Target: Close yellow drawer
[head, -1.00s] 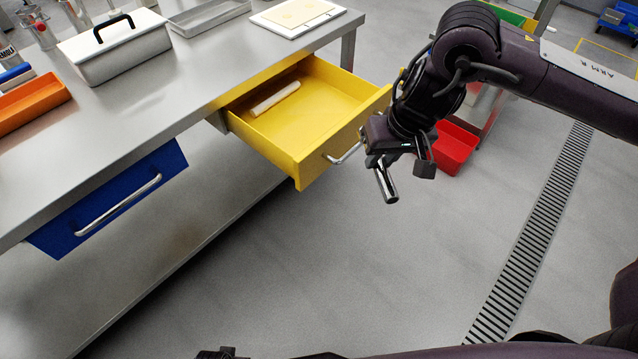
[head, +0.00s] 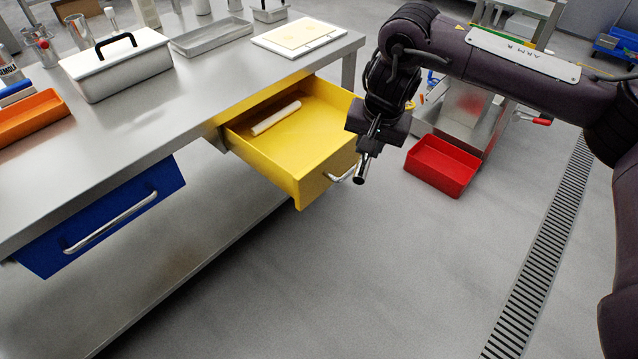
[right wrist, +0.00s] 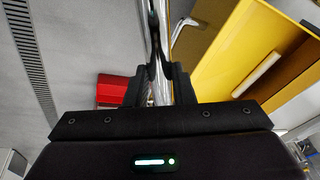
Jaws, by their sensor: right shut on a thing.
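The yellow drawer (head: 322,172) stands open under the steel table, with a cream rod (head: 275,117) lying inside. Its silver bar handle (head: 343,174) is on the front face; drawer (right wrist: 225,65) and handle (right wrist: 190,27) also show in the right wrist view. My right gripper (head: 369,146) is beside the drawer front, close to the handle's right end. It is shut on a slim metal tool (right wrist: 160,82), whose round silver end (head: 362,168) points down in the head view. I cannot tell whether tool or gripper touches the drawer. My left gripper is out of view.
A closed blue drawer (head: 105,215) is at the left. The steel table (head: 190,105) carries a lidded box (head: 118,68), an orange tray (head: 38,117) and a white board (head: 298,37). A red bin (head: 442,165) stands on the floor behind my right arm. Floor in front is clear.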

